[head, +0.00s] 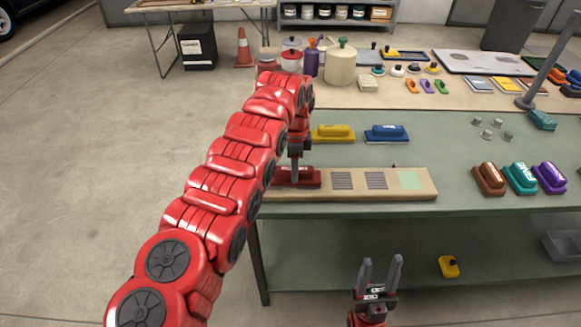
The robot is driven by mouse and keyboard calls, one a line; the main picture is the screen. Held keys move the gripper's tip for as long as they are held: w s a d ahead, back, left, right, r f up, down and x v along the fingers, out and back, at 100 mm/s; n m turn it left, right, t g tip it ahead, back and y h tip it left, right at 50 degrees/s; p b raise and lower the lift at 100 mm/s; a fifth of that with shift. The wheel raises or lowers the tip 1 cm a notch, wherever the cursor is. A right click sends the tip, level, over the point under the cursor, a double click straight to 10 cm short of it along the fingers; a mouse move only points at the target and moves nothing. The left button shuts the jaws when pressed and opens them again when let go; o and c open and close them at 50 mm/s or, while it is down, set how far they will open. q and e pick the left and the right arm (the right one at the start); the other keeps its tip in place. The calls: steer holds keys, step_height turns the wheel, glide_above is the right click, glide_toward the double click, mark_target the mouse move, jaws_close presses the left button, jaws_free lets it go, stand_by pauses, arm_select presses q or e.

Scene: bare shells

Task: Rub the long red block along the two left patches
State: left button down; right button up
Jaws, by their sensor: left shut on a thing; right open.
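The long red block (308,178) lies at the left end of a tan board (425,190) on the green bench. My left gripper (295,176) points down from above and is shut on it. My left arm hides the block's left part and the board's left end. Two dark striped patches, one (342,181) just right of the block and one (376,181) beyond it, show on the board, then a pale green patch (409,180). What lies under the block is hidden. My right gripper (381,265) is open and empty, low in front of the bench.
A yellow block (334,133) and a blue block (386,134) stand behind the board. Brown (489,179), teal (520,178) and purple (549,177) blocks stand to its right. Jars and a cream canister (340,66) are further back. The bench between board and brown block is clear.

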mark_target(284, 168)
arm_select(q)
steer(key=shift+a+b, duration=0.75)
steer(key=shift+a, duration=0.75)
steer(key=shift+d+r, duration=0.1)
steer(key=shift+d, duration=0.15)
steer(key=shift+d+p, duration=0.5)
steer(key=shift+r, duration=0.5)
step_height(284, 168, up, 6)
steer(key=p, duration=0.3)
steer(key=shift+f, duration=0.1)
